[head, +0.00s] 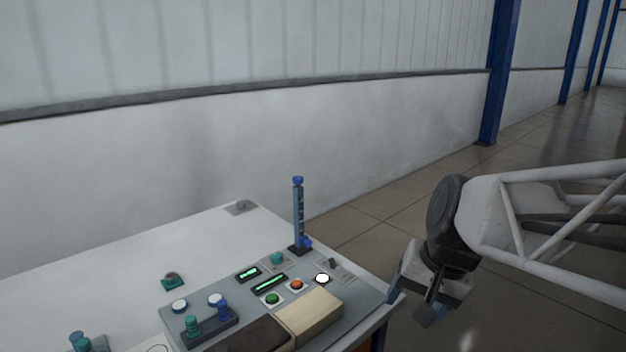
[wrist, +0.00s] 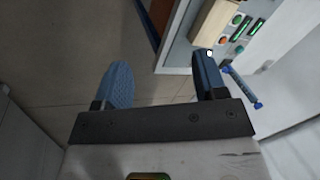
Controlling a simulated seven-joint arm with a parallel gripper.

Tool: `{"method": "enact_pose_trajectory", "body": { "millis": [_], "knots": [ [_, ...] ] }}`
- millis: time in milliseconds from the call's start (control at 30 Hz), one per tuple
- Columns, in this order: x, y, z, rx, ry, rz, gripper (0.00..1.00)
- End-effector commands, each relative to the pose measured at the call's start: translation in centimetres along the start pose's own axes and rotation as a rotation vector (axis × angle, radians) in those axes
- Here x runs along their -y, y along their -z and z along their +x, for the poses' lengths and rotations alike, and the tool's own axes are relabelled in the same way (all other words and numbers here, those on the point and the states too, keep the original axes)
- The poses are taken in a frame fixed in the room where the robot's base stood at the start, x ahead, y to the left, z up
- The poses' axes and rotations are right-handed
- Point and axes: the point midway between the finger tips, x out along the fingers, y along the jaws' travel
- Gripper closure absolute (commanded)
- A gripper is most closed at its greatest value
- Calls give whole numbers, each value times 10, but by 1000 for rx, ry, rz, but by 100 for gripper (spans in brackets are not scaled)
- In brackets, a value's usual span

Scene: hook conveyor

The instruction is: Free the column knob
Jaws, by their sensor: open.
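The blue column (head: 298,212) stands upright on a small dark base at the far right part of the grey control panel. A blue knob (head: 306,242) sits low on the column's right side, and a blue cap tops the column. In the wrist view the column (wrist: 241,84) shows small at the right, beyond one finger. My gripper (head: 411,306) hangs past the table's right edge, apart from the column and lower in the picture. Its two blue-padded fingers (wrist: 162,80) are wide apart with only floor between them.
The panel (head: 335,291) carries green and orange buttons, lit displays, a white button and a beige block (head: 309,316). A blue-knobbed fixture (head: 206,326) stands at the panel's front left. The white table top (head: 110,265) is mostly clear at the back left. Open floor lies right of the table.

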Motion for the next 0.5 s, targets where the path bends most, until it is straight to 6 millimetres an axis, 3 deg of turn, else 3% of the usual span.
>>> {"method": "enact_pose_trajectory", "body": {
  "millis": [500],
  "knots": [
    [100, 111, 16, 194, 288, 395, 35]
  ]
}}
